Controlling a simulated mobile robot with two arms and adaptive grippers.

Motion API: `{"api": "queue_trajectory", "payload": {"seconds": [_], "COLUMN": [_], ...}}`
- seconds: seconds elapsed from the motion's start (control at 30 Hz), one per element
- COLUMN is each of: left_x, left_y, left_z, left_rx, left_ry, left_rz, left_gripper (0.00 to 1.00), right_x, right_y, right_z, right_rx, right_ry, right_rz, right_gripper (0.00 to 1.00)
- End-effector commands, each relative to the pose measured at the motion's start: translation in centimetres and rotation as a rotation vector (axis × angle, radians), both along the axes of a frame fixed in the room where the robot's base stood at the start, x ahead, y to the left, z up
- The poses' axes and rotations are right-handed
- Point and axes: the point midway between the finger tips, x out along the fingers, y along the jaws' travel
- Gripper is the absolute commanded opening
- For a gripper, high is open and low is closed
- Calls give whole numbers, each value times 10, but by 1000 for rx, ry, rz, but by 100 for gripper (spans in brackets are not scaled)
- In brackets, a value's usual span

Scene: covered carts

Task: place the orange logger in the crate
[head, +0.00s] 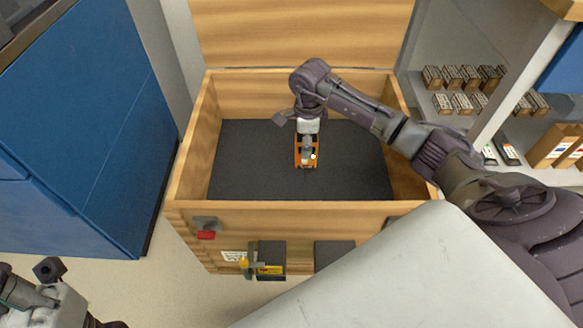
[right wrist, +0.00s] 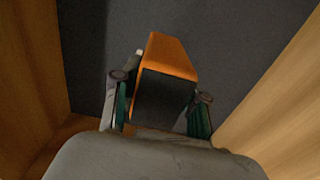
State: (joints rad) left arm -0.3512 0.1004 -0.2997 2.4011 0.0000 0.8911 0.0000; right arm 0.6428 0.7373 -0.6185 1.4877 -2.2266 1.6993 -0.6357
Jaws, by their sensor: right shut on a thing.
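The orange logger (head: 298,158) is inside the open wooden crate (head: 290,207), above its dark floor. My right gripper (head: 307,150) is shut on it, reaching in from the right side. In the right wrist view the logger (right wrist: 170,52) shows an orange end and a dark face between the two green-padded fingers of the gripper (right wrist: 162,110). I cannot tell whether the logger touches the crate floor. At the lower left of the head view, part of my left arm shows; its fingertips are not clear.
The crate's lid (head: 300,35) stands open at the back. A blue cabinet (head: 75,130) is on the left. A shelf with several small boxes (head: 465,78) is on the right. Latches (head: 206,228) sit on the crate's front. The crate floor around the logger is clear.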

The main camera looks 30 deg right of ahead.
Motion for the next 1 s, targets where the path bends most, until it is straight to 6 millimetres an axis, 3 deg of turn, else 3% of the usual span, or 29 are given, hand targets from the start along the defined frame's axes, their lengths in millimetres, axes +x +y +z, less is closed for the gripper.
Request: {"api": "queue_trajectory", "payload": {"seconds": [0.1, 0.3, 0.43, 0.6, 0.67, 1.0], "left_x": [-2, -2, -2, -1, 1, 2], "left_y": [0, 0, 0, 0, 0, -1], "left_z": [-11, -16, -20, -32, -27, -25], "left_rx": [-4, -4, -3, -2, -2, 0], "left_ry": [-12, -10, -10, -13, -35, -38], "left_rz": [-1, -1, 0, 0, 1, 1], "left_gripper": [0, 0, 0, 0, 0, 0], "right_x": [1, 2, 2, 1, 2, 2], "right_y": [27, 48, 50, 50, 50, 49], "right_z": [-18, -29, -36, -63, -70, -71], "right_rx": [4, 0, 0, 2, 1, -1], "right_ry": [-1, -1, 0, 1, -1, -2], "right_rz": [4, 1, 0, 0, 0, 1], "right_gripper": [0, 0, 0, 0, 0, 0]}}
